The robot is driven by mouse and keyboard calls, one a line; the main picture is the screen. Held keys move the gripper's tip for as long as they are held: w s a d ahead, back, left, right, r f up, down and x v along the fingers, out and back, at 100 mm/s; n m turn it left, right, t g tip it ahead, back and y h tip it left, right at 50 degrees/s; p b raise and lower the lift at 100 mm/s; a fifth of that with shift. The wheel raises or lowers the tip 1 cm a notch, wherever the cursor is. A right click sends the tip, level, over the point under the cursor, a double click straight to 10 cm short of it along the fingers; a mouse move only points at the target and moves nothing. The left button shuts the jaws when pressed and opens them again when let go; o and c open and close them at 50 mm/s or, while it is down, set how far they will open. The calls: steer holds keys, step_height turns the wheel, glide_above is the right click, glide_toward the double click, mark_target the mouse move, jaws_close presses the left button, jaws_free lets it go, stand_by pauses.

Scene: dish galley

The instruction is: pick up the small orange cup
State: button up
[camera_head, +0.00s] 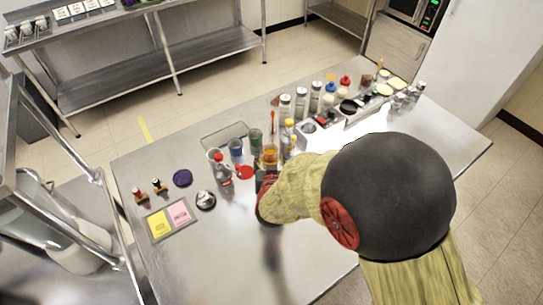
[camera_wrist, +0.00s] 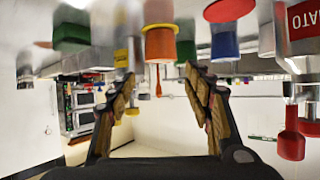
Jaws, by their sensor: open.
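The small orange cup (camera_wrist: 160,44) shows in the wrist view, which looks upside down, straight ahead of my gripper (camera_wrist: 158,76). The wooden-looking fingers are spread apart with nothing between them, and the cup is beyond their tips. In the head view an orange cup (camera_head: 269,155) stands on the steel table among other cups and bottles. My gripper (camera_head: 266,180) is just in front of it there, low over the table, mostly hidden by my arm. I cannot tell the exact gap between fingers and cup.
A green cup (camera_head: 255,137) and a blue cup (camera_head: 236,148) stand left of the orange cup. A red disc (camera_head: 244,172) and a red-topped bottle (camera_head: 222,172) are close by. Several bottles crowd the right. The table's front left (camera_head: 200,260) is clear.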

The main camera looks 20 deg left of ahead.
mark_target(270, 147)
steer(key=shift+a+f, duration=0.15)
steer(key=shift+f, duration=0.25)
steer(key=shift+b+x, duration=0.3)
steer(key=shift+x, duration=0.55)
steer(key=b+x, duration=0.1)
steer(key=x, duration=0.5)
steer(key=shift+s+f+b, duration=0.1)
steer(key=shift+b, duration=0.3)
steer(key=shift+c, duration=1)
steer(key=c, duration=0.9)
